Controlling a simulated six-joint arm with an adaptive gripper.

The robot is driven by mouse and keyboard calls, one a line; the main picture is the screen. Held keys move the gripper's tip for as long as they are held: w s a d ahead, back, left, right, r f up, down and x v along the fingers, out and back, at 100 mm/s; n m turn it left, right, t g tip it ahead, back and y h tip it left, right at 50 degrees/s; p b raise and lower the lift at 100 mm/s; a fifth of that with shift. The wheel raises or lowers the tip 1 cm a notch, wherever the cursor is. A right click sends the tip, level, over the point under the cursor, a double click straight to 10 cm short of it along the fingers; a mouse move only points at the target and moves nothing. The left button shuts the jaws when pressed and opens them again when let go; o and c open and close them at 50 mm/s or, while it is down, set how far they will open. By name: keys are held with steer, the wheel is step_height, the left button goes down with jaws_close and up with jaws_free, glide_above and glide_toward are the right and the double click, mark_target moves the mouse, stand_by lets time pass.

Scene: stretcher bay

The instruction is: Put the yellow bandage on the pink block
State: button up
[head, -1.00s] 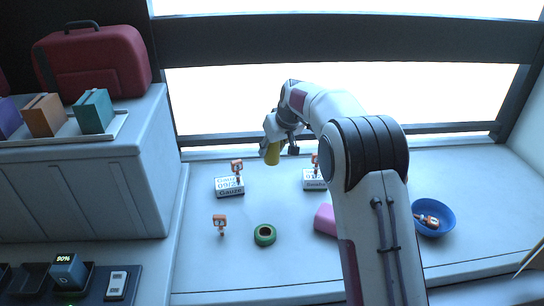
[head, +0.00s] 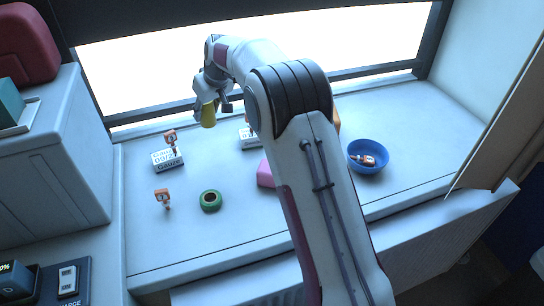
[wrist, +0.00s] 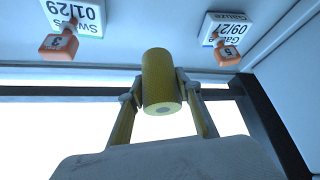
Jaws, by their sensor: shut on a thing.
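The yellow bandage (head: 208,117) is a small roll, held in the air near the window in the head view. It also shows large in the wrist view (wrist: 160,75), with one end toward the camera. My gripper (wrist: 159,90) is shut on it, a finger on each side. The pink block (head: 265,176) lies on the counter, to the right of and nearer than the bandage in the head view. My arm hides its right part. The bandage is well apart from the block.
Two white labelled boxes (head: 167,160) (head: 247,140) with orange tags stand toward the back. Another orange tag (head: 162,197) and a green roll (head: 210,200) are in front. A blue bowl (head: 372,168) with an orange-tagged item stands right. Counter (head: 225,232) is clear in front.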

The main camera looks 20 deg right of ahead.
steer(key=s+d+r+m, duration=0.1)
steer(key=s+d+r, duration=0.2)
steer(key=d, duration=0.2)
steer(key=s+d+r+h, duration=0.1)
steer(key=s+d+r, duration=0.15)
steer(key=d, duration=0.35)
steer(key=s+d+r+m, duration=0.1)
steer(key=s+d+r, duration=0.15)
steer(key=d, duration=0.25)
steer(key=s+f+n+y, duration=0.2)
steer(key=s+n, duration=0.2)
steer(key=s, duration=1)
steer(key=shift+d+g, duration=0.3)
steer(key=shift+d, duration=0.15)
steer(key=shift+f, duration=0.1)
steer(key=shift+f, duration=3)
